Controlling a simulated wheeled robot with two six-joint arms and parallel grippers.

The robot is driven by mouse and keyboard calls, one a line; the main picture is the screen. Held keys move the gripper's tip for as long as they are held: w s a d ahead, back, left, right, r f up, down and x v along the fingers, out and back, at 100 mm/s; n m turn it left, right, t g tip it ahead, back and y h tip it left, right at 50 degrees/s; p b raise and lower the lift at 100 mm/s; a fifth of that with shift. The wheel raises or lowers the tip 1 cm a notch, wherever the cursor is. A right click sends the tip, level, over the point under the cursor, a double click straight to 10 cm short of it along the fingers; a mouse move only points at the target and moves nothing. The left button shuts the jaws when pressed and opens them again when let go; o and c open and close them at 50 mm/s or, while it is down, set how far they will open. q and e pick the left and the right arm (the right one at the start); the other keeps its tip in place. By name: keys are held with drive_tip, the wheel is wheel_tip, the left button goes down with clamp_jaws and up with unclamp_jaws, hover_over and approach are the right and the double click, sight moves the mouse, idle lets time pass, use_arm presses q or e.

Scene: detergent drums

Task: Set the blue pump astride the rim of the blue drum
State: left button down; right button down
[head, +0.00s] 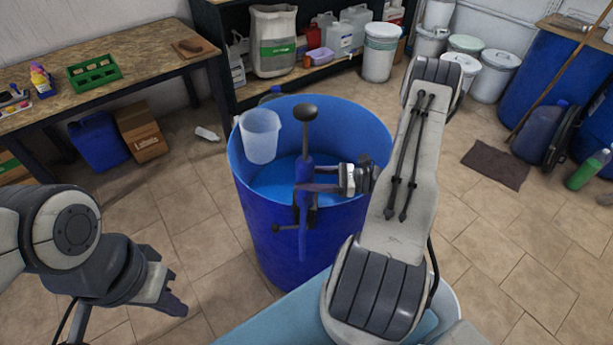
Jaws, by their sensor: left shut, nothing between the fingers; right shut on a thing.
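The blue drum (262,232) stands open on the floor in the middle of the head view, with blue inside at the bottom. The blue pump (304,170) is upright at the drum's near side, with a black knob on top and a dark clamp part lower down. My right gripper (308,187) is shut on the pump's body, reaching in from the right. The pump's lower end shows in front of the drum's near wall; I cannot tell whether it touches or straddles the rim. My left gripper (178,305) is shut and empty, low at the left, apart from the drum.
A translucent jug (260,137) is at the drum's left rim. A light-blue surface (285,318) lies in front of the drum. A workbench (140,60) stands at the left, shelves at the back, and several tubs and drums at the right. Tiled floor left of the drum is mostly free.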

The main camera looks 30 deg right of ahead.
drive_tip(key=shift+r, duration=0.1)
idle(0.3)
drive_tip(key=shift+c, duration=0.7)
unclamp_jaws()
drive_tip(key=shift+d, duration=0.1)
drive_tip(key=b+v, duration=0.3)
drive_tip(key=v, duration=0.7)
drive_tip(key=shift+s+d, duration=0.1)
drive_tip(key=shift+s, duration=0.05)
